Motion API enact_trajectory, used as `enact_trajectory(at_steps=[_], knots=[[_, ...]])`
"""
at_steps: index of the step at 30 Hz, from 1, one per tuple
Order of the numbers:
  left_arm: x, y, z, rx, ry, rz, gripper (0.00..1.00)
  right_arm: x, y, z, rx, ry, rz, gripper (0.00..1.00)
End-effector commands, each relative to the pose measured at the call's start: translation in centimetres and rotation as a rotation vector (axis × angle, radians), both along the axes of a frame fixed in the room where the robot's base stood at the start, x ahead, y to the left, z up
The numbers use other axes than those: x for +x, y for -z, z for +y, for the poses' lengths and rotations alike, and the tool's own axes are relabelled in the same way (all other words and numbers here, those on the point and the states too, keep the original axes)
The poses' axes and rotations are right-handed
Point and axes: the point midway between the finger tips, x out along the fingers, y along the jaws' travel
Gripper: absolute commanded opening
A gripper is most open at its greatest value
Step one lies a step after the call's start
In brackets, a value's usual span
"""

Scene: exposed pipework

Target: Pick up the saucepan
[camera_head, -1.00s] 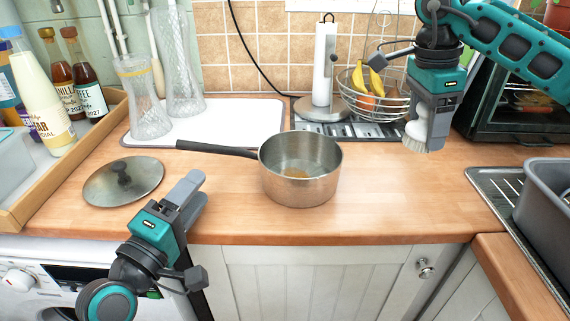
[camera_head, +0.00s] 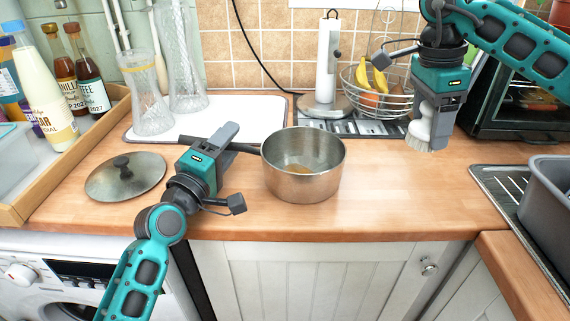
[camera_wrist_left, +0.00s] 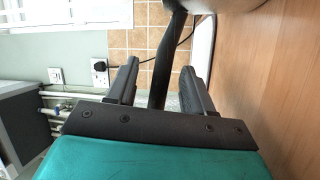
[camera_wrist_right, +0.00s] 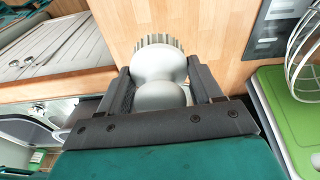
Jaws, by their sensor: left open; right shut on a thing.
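The steel saucepan (camera_head: 303,172) stands upright on the wooden counter, its dark handle (camera_head: 243,147) pointing left. My left gripper (camera_head: 226,136) is open at the handle. In the left wrist view the handle (camera_wrist_left: 166,75) lies between the two open fingers (camera_wrist_left: 158,88), apart from both as far as I can see. My right gripper (camera_head: 433,112) is shut on a white brush (camera_head: 420,128). The brush (camera_wrist_right: 160,80) also shows between the fingers in the right wrist view, bristles outward.
A round lid (camera_head: 125,177) lies left of my left gripper. Glass vases (camera_head: 147,95) stand on a white tray (camera_head: 255,112) behind the handle. A paper towel holder (camera_head: 327,65) and fruit basket (camera_head: 378,85) stand at the back. The counter right of the saucepan is clear.

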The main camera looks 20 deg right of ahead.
Motion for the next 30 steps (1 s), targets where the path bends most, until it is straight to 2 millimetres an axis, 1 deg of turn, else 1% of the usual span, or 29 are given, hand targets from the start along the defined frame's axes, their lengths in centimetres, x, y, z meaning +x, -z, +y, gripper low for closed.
enact_trajectory(at_steps=[5, 21, 29, 30], knots=[[-0.02, 0.0, -0.01, 0.0, 0.0, 0.0, 0.51, 0.0, -0.03, 0.01, 0.0, 0.0, 0.0, 0.4], [-0.04, 0.01, 0.02, 0.0, 0.0, 0.0, 0.0, 0.0, -0.03, 0.0, 0.0, 0.0, 0.0, 0.4], [-0.05, 0.02, 0.03, 0.0, 0.0, 0.0, 0.0, 0.0, -0.03, 0.0, 0.0, 0.0, 0.0, 0.4], [-0.05, -0.27, 0.03, -0.006, 0.0, -0.003, 0.0, 0.0, -0.04, 0.01, 0.0, 0.0, 0.0, 0.4]])
